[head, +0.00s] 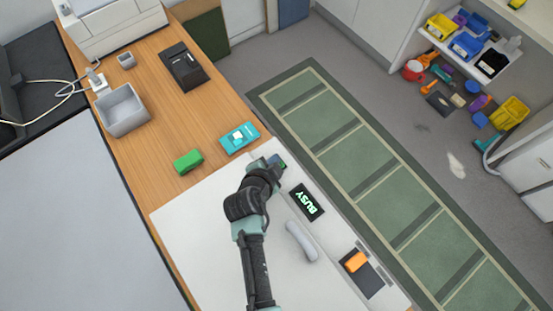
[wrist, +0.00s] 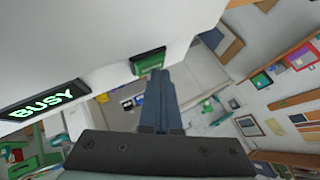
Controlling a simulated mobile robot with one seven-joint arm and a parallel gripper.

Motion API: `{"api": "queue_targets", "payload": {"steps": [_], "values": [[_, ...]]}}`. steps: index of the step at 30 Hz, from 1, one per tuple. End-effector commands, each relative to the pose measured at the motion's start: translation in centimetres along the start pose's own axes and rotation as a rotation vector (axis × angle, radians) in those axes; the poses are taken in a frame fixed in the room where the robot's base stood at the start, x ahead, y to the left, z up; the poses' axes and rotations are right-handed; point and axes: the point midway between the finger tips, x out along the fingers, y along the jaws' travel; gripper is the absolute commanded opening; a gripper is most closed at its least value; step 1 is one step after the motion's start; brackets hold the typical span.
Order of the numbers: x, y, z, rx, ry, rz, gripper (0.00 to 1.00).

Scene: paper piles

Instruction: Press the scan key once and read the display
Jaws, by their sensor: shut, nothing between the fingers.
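The display (head: 307,202) is a black panel on the white surface (head: 205,230), lit with the green word "BUSY". It also shows at the left of the wrist view (wrist: 42,106). A green key with a dark edge (wrist: 148,60) sits on the white surface in the wrist view; its lettering is too small to read. My gripper (head: 280,163) is shut and empty, near the far edge of the white surface. In the wrist view its fingertips (wrist: 160,72) are right by the green key and overlap its lower edge. I cannot tell whether they touch it.
A teal item (head: 239,137) and a green block (head: 188,161) lie on the wooden desk (head: 150,65). A grey curved handle (head: 300,241) and an orange item (head: 355,261) are on the white surface. A dark device (head: 183,66) and grey bin (head: 104,116) are farther back.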

Motion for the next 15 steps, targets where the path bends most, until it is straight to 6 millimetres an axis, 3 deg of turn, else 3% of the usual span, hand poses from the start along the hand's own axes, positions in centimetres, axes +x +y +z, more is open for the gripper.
{"api": "queue_targets", "payload": {"steps": [15], "values": [[-1.05, -0.69, -0.69, -0.001, -0.001, 0.001, 0.00]]}}
